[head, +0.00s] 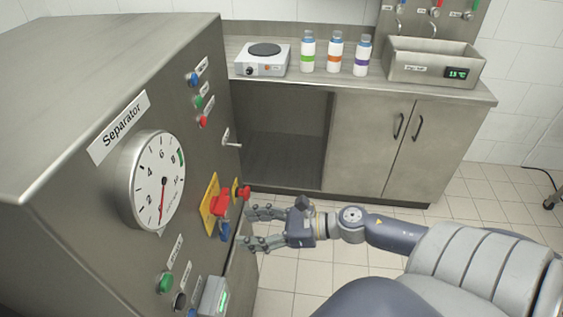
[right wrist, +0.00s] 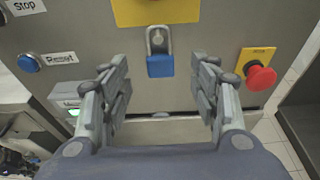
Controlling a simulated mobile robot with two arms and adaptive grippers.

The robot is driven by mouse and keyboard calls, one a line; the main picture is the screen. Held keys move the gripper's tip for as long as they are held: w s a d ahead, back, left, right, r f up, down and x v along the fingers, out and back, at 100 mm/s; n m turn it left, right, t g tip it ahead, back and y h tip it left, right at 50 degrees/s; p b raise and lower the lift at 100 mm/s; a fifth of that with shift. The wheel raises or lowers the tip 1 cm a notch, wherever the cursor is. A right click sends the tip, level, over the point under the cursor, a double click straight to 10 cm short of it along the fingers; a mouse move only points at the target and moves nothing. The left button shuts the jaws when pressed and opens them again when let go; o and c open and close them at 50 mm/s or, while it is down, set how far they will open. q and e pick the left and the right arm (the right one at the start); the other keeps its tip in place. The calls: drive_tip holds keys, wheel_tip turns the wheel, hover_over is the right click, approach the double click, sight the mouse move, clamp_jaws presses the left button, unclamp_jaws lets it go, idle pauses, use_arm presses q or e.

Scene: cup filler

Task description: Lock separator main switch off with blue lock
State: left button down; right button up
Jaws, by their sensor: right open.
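The separator main switch (head: 220,204) is a red handle on a yellow plate on the separator's front panel. In the right wrist view only the lower part of its yellow plate (right wrist: 172,13) shows. The blue lock (head: 224,231) hangs just below the red handle. In the right wrist view the lock (right wrist: 160,66) hangs upright with its metal shackle up, near the plate's lower edge. I cannot tell what the shackle hangs on. My right gripper (head: 249,228) is open and empty, facing the panel; its fingers (right wrist: 160,78) stand either side of the lock, apart from it. My left gripper is not in view.
A red emergency stop (right wrist: 262,78) on yellow sits right of the lock. A blue button (right wrist: 29,62) and a small grey box (head: 213,296) are on the panel's lower part. A counter (head: 400,93) with a hot plate (head: 262,60) and bottles stands behind. The floor between is clear.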

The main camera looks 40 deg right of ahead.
drive_tip(key=v, duration=0.8)
drive_tip(key=shift+d, duration=0.1)
drive_tip(key=w+d+f+m+t+h, duration=0.15)
drive_tip(key=d+f+m+h, duration=0.35)
drive_tip(key=d+f+m, duration=0.65)
drive_tip(key=s+d+f+m+g+h, duration=0.1)
drive_tip(key=s+f+m+h, duration=0.25)
drive_tip(key=f+m, duration=0.5)
drive_tip(key=s+f+m+g+h, duration=0.15)
drive_tip(key=s+f+m, duration=0.35)
drive_tip(key=f, duration=0.6)
drive_tip(key=s+a+f+m+g+h, duration=0.1)
drive_tip(key=s+a+f+m+g, duration=0.1)
drive_tip(key=s+a+f+m, duration=0.45)
drive_tip(key=s+a+f+m+g, duration=0.1)
drive_tip(key=s+f+m+g, duration=0.25)
drive_tip(key=f, duration=0.55)
drive_tip(key=s+a+f+m+g+y, duration=0.1)
drive_tip(key=s+a+f+m+g, duration=0.2)
drive_tip(key=s+a+f+m, duration=0.3)
drive_tip(key=s+a+m, duration=0.1)
drive_tip(key=s+a, duration=0.4)
drive_tip(key=s, duration=0.1)
drive_tip(key=shift+s+f+g, duration=0.2)
drive_tip(key=shift+f+g, duration=0.05)
drive_tip(key=shift+g, duration=0.1)
